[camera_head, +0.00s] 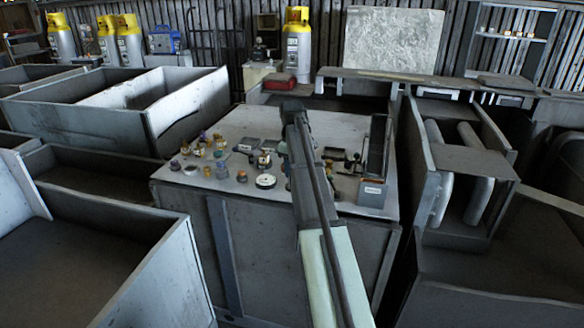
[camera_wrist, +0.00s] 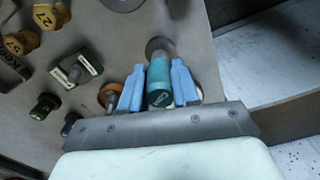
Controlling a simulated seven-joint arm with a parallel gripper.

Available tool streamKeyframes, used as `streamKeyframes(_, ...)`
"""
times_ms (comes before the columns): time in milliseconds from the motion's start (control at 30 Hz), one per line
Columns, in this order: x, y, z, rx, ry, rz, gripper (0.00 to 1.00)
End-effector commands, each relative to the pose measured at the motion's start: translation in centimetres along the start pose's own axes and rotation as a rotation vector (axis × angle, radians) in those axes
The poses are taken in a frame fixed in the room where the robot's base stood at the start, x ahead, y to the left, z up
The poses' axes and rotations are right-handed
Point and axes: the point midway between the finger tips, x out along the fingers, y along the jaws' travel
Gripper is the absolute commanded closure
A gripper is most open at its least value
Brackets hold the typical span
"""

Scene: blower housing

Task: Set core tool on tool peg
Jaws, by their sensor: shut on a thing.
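The core tool (camera_wrist: 159,88), a teal cylinder with a darker end cap and a grey shaft, is between the two blue fingers of my gripper (camera_wrist: 158,88) in the wrist view. My gripper is shut on it. The shaft end meets or overlaps a round grey disc (camera_wrist: 153,44) on the bench top; I cannot tell whether they touch. An orange ring with a grey post (camera_wrist: 108,97) stands just left of the left finger, partly hidden by it. I cannot tell which of these is the tool peg. In the head view my arm mostly hides the gripper and tool.
In the head view, the bench (camera_head: 235,125) holds several small fittings, a white gauge (camera_head: 265,181) and an upright grey box (camera_head: 372,190) at right.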

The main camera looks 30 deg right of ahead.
Motion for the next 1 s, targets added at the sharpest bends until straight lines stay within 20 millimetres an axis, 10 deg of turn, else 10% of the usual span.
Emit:
streamKeyframes(800,1.3,0.0,0.0,0.000,0.000,0.000,1.00)
streamKeyframes(833,1.3,0.0,0.0,0.000,0.000,0.000,0.68)
streamKeyframes(1000,1.3,0.0,0.0,0.000,0.000,0.000,0.51)
